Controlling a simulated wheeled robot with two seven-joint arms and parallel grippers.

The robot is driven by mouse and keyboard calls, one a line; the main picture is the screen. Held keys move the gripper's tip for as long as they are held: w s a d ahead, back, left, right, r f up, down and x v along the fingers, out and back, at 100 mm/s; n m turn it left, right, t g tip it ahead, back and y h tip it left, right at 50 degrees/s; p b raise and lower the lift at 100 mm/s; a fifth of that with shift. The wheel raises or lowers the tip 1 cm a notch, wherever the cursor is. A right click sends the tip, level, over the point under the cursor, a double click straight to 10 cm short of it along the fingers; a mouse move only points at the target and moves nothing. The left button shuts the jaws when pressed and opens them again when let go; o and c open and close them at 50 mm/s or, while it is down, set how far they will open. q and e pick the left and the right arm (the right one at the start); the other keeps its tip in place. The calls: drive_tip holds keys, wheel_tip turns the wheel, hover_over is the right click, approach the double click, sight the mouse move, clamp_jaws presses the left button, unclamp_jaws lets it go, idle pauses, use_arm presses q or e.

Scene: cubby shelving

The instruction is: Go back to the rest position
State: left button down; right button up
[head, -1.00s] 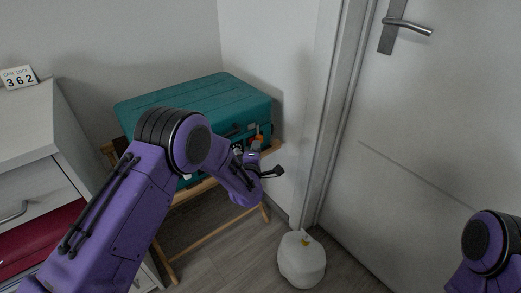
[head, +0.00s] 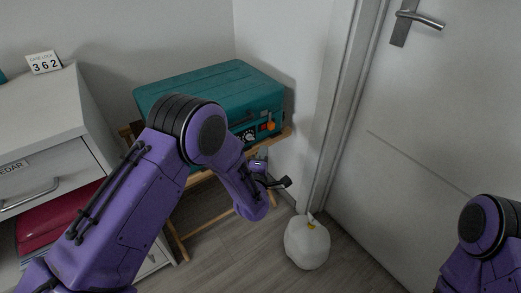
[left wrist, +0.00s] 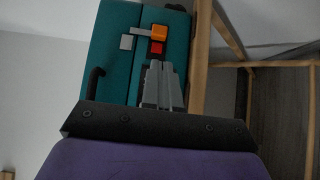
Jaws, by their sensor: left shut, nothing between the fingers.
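My left arm comes in from the left in the head view, and its gripper (head: 278,183) hangs in front of the suitcase stand, apart from it. In the left wrist view the left gripper's fingers (left wrist: 161,88) are together with nothing between them. The teal suitcase (head: 215,88) lies closed on a wooden stand (head: 184,238). Its front carries an orange part and a dial; the orange part (left wrist: 151,33) also shows in the left wrist view. My right arm shows only at the lower right edge, and its gripper is out of the frame.
A white cabinet (head: 45,108) with a "362" card (head: 43,62) on top stands at the left; a dark red thing (head: 45,222) lies in its lower opening. A white bag (head: 306,245) sits on the floor by the door (head: 440,110). Grey floor is bare around the bag.

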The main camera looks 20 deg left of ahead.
use_arm(q)
drive_tip(key=shift+d, duration=0.1)
drive_tip(key=s+a+f+m+g, duration=0.35)
drive_tip(key=s+f+m, duration=0.25)
drive_tip(key=s+f, duration=0.25)
drive_tip(key=s+a+f+m+g, duration=0.3)
drive_tip(key=s+f+m+g, duration=0.2)
drive_tip(key=s+f, duration=0.4)
drive_tip(key=s+a+f+m+g, duration=0.1)
drive_tip(key=s+a+g, duration=0.1)
drive_tip(key=s, duration=0.6)
drive_tip(key=s+a+f+g, duration=0.1)
drive_tip(key=s+f+g, duration=0.1)
drive_tip(key=s, duration=0.6)
drive_tip(key=s+a+f+m+g, duration=0.1)
drive_tip(key=s+a+g, duration=0.15)
drive_tip(key=s, duration=0.55)
wheel_tip(320, 180, up, 16)
drive_tip(key=p, duration=1.5)
drive_tip(key=shift+w+d+y+p, duration=0.2)
drive_tip(key=shift+w+y+p, duration=0.1)
drive_tip(key=shift+w+p, duration=0.1)
drive_tip(key=shift+s, duration=0.15)
